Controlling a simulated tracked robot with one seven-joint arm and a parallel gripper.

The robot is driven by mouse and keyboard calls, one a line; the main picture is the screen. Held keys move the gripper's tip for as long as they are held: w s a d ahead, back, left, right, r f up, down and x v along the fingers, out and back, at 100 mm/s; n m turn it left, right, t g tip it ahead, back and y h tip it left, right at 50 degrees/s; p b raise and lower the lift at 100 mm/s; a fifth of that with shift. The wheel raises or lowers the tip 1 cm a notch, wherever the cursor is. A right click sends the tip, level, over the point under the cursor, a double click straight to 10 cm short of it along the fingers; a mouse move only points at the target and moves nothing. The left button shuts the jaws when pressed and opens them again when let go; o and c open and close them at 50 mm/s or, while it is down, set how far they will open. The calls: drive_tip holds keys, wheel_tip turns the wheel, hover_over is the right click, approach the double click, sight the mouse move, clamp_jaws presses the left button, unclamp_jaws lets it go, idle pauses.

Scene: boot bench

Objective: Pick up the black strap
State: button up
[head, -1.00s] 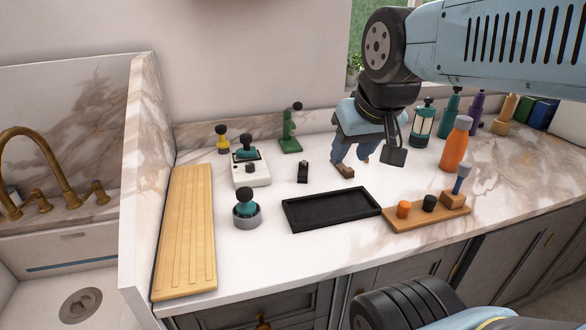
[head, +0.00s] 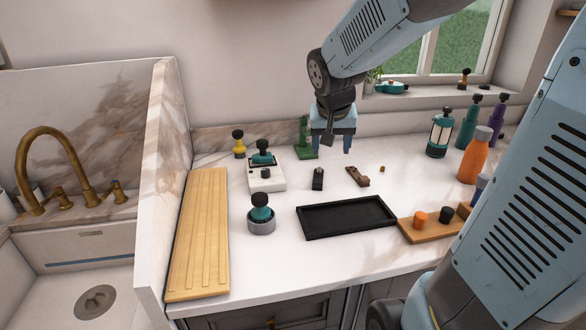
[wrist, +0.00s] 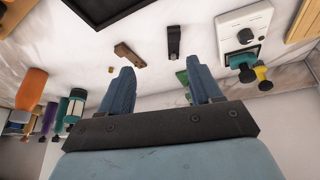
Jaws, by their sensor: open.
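The black strap (head: 318,179) lies on the white marble counter, just behind the black tray. In the wrist view the black strap (wrist: 174,42) shows beyond the fingertips, between the two fingers' lines. My gripper (head: 332,149) is open and empty, pointing down above the back of the counter, behind the strap and apart from it. In the wrist view both fingers of my gripper (wrist: 160,64) are spread with nothing between them.
A brown strap-like piece (head: 357,177) lies right of the black strap, with a small brass piece (head: 382,169) beyond. A white box (head: 266,179) stands to the left, a green stand (head: 305,140) behind. The black tray (head: 347,228) lies in front.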

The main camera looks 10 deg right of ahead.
drive_tip(key=m, duration=0.1)
approach(318, 180)
drive_tip(key=x, duration=0.4)
drive_tip(key=shift+w+a+f, duration=0.1)
drive_tip(key=shift+w+f, duration=0.05)
drive_tip(key=shift+f, duration=0.05)
drive_tip(key=shift+w+x, duration=0.1)
drive_tip(key=shift+x, duration=1.15)
drive_tip(key=shift+w+x, duration=0.15)
drive_tip(key=shift+x, duration=1.15)
drive_tip(key=shift+s+r, duration=0.1)
drive_tip(key=shift+r, duration=0.05)
drive_tip(key=c, duration=1)
